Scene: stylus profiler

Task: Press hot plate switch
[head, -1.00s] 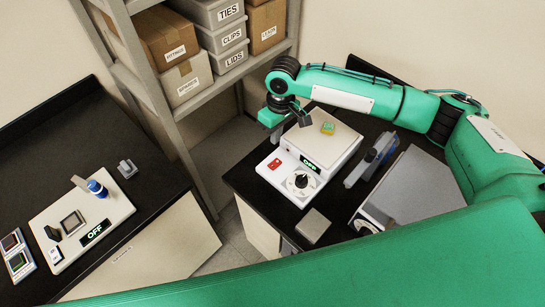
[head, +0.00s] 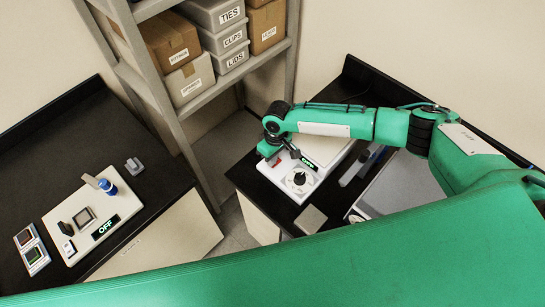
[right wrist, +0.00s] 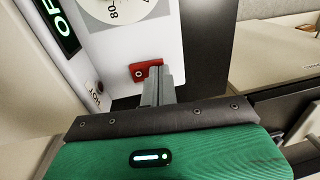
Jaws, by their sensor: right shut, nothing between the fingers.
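The hot plate (head: 272,172) is a white unit on the black bench at the right, with a black knob (head: 299,178) and a small display (head: 308,164) reading OFF. My right arm covers much of its top. Its red switch (right wrist: 146,70) shows clearly in the right wrist view, beside a partly cut-off display (right wrist: 60,22). My right gripper (right wrist: 155,76) is shut and empty, with its fingertips at the lower right part of the red switch. I cannot tell whether they touch it. In the head view the right gripper (head: 272,157) hides part of the switch. My left gripper is not in view.
A second device (head: 70,215) with a blue knob and an OFF display stands on the left bench. Shelves with boxes (head: 190,82) stand behind, between the benches. A grey block (head: 310,219) lies in front of the hot plate.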

